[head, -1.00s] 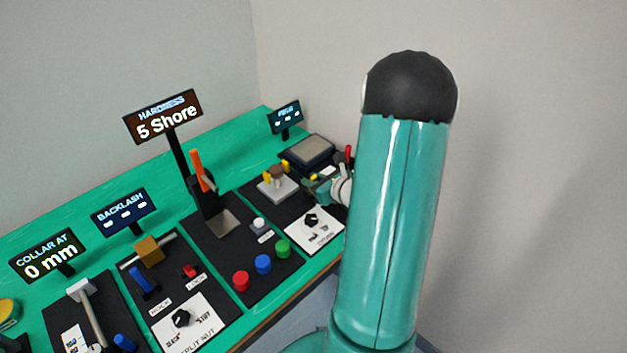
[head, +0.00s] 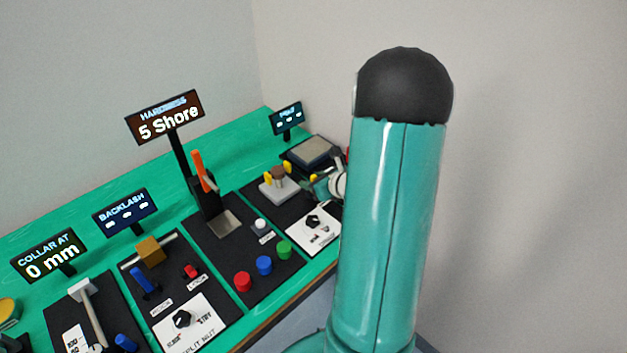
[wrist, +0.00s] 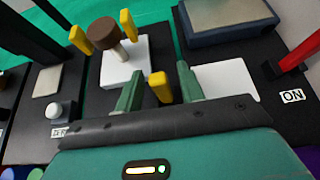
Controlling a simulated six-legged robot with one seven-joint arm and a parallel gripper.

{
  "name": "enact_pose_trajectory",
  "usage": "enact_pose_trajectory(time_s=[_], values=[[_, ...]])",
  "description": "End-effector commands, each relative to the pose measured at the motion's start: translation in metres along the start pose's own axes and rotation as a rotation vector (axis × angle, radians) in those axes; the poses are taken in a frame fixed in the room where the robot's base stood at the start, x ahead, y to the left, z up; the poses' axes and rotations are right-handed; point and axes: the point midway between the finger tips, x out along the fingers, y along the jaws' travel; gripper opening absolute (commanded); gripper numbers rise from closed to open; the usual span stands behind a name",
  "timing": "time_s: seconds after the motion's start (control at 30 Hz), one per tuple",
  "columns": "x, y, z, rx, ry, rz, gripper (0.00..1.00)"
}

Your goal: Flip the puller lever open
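The puller station has a grey-white block with a brown-capped post (wrist: 103,36) between two upright yellow jaws, left of my gripper in the wrist view. It also shows in the head view (head: 278,187). A separate yellow-tipped piece (wrist: 158,86) stands between my fingers, with a gap on both sides. A red lever (wrist: 300,50) leans at the right beside an ON label. I cannot tell which of these is the puller lever. My gripper (wrist: 160,68) is open; in the head view it (head: 322,187) is partly hidden behind my arm.
A dark box with a grey top pad (wrist: 228,12) stands behind the gripper. A white button (wrist: 57,110) is at left. A white dial panel (head: 313,229) lies in front in the head view. A tall orange lever (head: 203,170) stands further left.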

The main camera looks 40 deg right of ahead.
Motion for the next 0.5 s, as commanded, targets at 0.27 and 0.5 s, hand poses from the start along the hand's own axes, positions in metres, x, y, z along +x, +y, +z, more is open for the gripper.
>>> enact_pose_trajectory(time_s=[0.27, 0.5], values=[[-0.002, 0.000, 0.000, 0.000, -0.001, -0.001, 0.38], [-0.032, -0.001, 0.001, -0.001, -0.002, -0.004, 0.38]])
